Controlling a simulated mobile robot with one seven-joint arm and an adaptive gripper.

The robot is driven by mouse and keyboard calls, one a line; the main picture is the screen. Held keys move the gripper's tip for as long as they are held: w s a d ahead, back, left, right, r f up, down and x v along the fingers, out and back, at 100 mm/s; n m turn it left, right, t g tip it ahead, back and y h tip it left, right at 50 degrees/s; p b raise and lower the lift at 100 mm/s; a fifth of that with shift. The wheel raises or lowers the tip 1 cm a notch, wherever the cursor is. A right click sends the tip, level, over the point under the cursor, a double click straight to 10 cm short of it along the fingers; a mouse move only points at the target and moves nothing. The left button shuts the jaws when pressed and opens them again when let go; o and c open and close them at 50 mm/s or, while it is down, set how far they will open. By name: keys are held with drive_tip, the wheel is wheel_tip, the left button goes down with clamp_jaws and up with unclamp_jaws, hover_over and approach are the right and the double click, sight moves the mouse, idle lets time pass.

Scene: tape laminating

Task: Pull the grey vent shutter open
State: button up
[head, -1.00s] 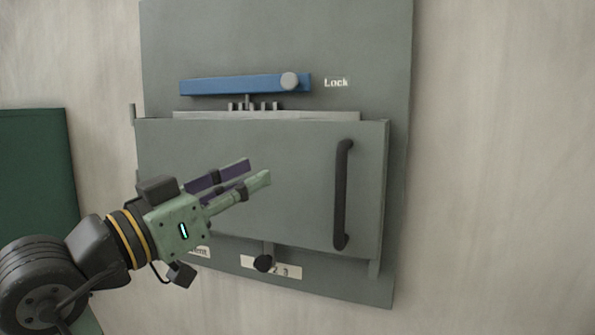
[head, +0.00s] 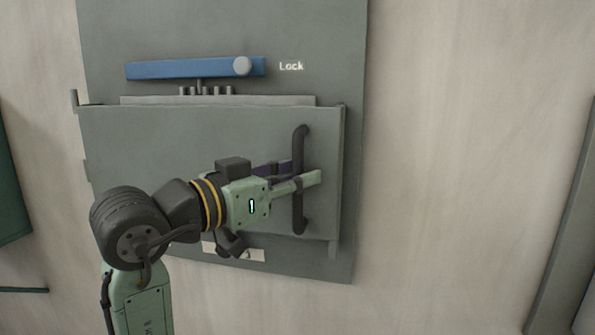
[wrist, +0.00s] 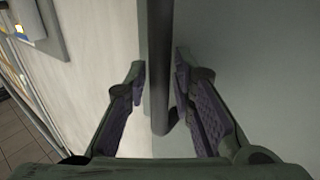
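The grey vent shutter (head: 150,135) is a flat panel on a grey wall plate, with a dark upright bar handle (head: 300,145) near its right edge. My gripper (head: 304,172) is at the middle of the handle, coming from the left. In the wrist view, the handle (wrist: 157,75) runs between the two fingers of my gripper (wrist: 161,62). The fingers are apart, with a gap on each side of the bar, the right one narrower at the tip. My gripper hides part of the shutter's lower middle.
A label plate (head: 250,254) is below, partly behind my arm. The wall (head: 450,150) to the right is bare.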

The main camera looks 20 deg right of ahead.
drive_tip(key=shift+c, duration=0.4)
clamp_jaws()
idle(0.4)
